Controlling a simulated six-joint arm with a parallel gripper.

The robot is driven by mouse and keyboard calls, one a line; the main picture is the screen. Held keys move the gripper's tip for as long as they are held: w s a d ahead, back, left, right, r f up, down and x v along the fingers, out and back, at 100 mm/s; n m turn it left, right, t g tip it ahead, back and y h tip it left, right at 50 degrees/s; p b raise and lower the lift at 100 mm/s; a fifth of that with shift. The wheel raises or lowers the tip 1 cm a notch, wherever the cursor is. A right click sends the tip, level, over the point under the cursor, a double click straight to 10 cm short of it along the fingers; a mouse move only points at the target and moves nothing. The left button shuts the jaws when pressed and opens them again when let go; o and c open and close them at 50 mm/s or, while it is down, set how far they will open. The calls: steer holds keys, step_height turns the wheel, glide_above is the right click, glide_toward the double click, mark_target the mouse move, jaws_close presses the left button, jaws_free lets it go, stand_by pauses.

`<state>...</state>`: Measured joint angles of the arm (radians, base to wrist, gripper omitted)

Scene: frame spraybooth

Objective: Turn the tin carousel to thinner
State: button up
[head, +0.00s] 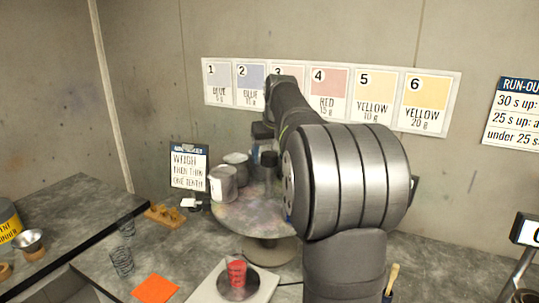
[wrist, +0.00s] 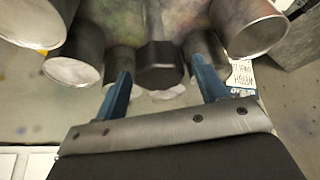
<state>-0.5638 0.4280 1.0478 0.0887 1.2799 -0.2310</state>
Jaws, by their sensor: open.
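The tin carousel (head: 245,213) is a round, paint-stained turntable on a short pedestal. Grey tins (head: 223,184) stand at its left and back rim; my arm hides much of its right side. In the wrist view, several metal tins (wrist: 75,58) ring a dark central post with a thick cylindrical end (wrist: 160,68). My gripper (wrist: 161,74) is open, its blue fingers one on each side of that dark end in the picture. I cannot tell whether they touch it. In the head view my arm hides most of the gripper.
A scale (head: 253,289) with a red cup (head: 236,272) stands in front of the carousel. A small sign (head: 189,166) stands behind left. Colour cards (head: 222,84) hang on the wall.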

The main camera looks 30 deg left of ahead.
steer(key=shift+f, duration=0.2)
steer(key=c, duration=1.4)
